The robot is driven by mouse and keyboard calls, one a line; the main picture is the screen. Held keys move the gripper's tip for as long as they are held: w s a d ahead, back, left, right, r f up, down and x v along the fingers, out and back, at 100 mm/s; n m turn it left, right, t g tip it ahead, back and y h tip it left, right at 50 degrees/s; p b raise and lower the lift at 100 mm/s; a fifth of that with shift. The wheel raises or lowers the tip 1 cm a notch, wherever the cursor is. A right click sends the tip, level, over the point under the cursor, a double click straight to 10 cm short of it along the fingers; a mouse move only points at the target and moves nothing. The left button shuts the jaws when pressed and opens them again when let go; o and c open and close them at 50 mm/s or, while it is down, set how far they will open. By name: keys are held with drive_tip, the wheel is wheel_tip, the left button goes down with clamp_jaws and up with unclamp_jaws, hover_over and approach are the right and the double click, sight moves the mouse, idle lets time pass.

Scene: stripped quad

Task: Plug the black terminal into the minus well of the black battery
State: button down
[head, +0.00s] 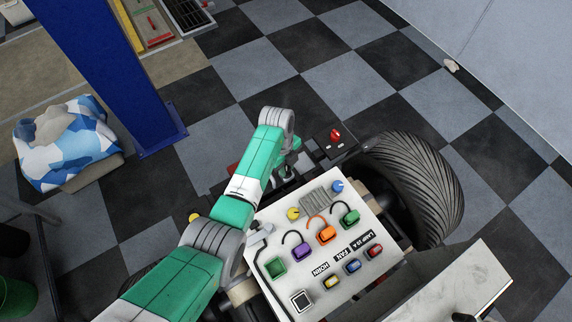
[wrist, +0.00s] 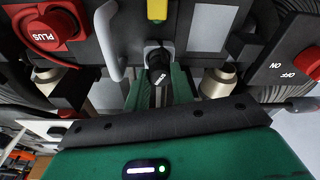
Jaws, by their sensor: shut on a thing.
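The red PLUS terminal (wrist: 50,28) is on the battery at upper left, with a red cable.
A grey handle (wrist: 108,40) stands close left of my gripper. A black ON/OFF switch box (wrist: 290,65) is at right; its red knob (head: 335,135) shows in the head view. A white control panel (head: 335,245) and a large tyre (head: 425,185) lie nearby.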

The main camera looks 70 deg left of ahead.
drive_tip(key=shift+f, duration=0.15)
drive_tip(key=c, duration=1.1)
unclamp_jaws()
drive_tip(key=r+p, duration=0.1)
drive_tip(key=r, duration=0.1)
drive_tip(key=r+p, duration=0.1)
drive_tip(key=r, duration=0.2)
drive_tip(key=a+r, duration=0.1)
drive_tip(key=r, duration=0.1)
drive_tip(key=shift+s+r+p, duration=0.3)
drive_tip(key=shift+r+p, duration=0.05)
drive_tip(key=shift+p, duration=0.05)
